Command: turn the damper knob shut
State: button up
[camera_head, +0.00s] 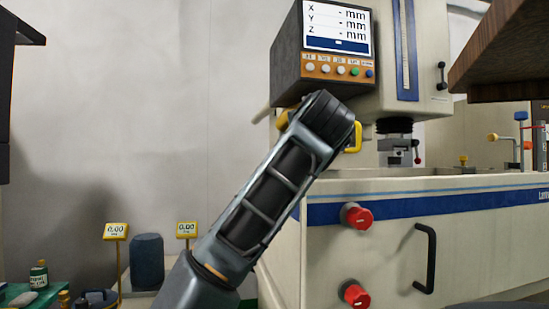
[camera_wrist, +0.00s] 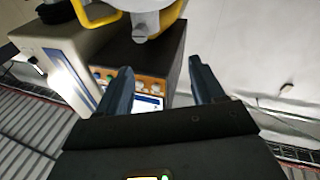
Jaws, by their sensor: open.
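My gripper (camera_wrist: 162,78) is open and empty in the wrist view, its two dark fingers spread apart. In the head view it is hidden behind my raised arm. A grey rounded fitting (camera_wrist: 155,20) with yellow parts shows at the top of the wrist view, beyond the fingertips and apart from them. Yellow pieces (camera_head: 355,138) also show around my arm's elbow in the head view. Two red knobs, an upper one (camera_head: 357,217) and a lower one (camera_head: 355,293), are on the machine's front. I cannot tell which of these is the damper knob.
The control box (camera_head: 322,45) with a screen and buttons hangs above my arm; it also shows between the fingers in the wrist view (camera_wrist: 155,60). The machine's tank front has a black handle (camera_head: 427,258). A brown overhang (camera_head: 505,55) is at upper right.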

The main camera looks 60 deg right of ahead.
jog(key=w+a+f+n+t+b, duration=0.1)
jog(key=w+a+f+n+t, duration=0.2)
jog(key=f, duration=0.5)
jog(key=w+a+n, duration=0.1)
jog(key=w+a, duration=0.1)
jog(key=w, duration=0.1)
jog(key=shift+w, duration=0.15)
jog(key=shift+a, duration=0.1)
dwell(0.3)
